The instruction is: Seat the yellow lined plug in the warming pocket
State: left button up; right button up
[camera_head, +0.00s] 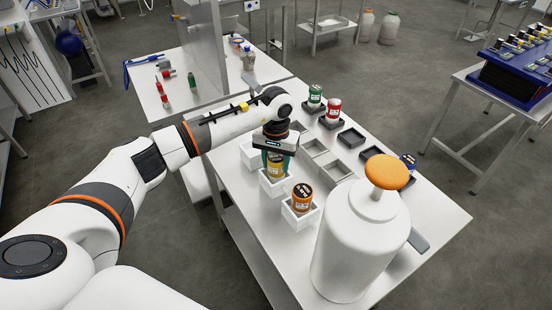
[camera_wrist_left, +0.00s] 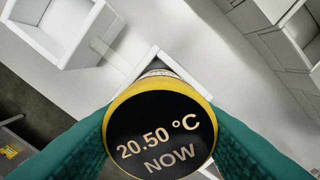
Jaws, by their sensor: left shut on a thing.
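My left gripper (camera_head: 275,153) points down over the bench and is shut on the yellow lined plug (camera_head: 276,170). In the left wrist view the plug (camera_wrist_left: 160,135) shows a black top reading "20.50 °C NOW" inside a yellow rim. Teal fingers (camera_wrist_left: 160,140) press it from both sides. The plug is over or partly inside the middle white pocket (camera_head: 272,190), whose corner (camera_wrist_left: 152,57) shows behind it in the left wrist view. I cannot tell how deep it sits or which pocket is the warming one. My right gripper is not in view.
A large white vessel (camera_head: 358,240) with an orange knob stands close on the right. Green (camera_head: 314,95), red (camera_head: 333,108) and blue (camera_head: 408,162) plugs stand farther back. A dark tray (camera_head: 351,137) is empty.

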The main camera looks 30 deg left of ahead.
pick_arm(q)
jog(key=shift+f, duration=0.25)
jog(key=o, duration=1.1)
jog(key=shift+s, duration=0.1)
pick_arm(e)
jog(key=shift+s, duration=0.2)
pick_arm(q)
jog(key=shift+r, duration=0.25)
jog(key=shift+r+b, duration=0.25)
jog(key=shift+b, duration=0.05)
notch_tip(320, 180, up, 11)
jog(key=b, duration=0.3)
jog(key=shift+f+b, duration=0.2)
jog(key=shift+b, duration=0.1)
jog(key=shift+r, duration=0.35)
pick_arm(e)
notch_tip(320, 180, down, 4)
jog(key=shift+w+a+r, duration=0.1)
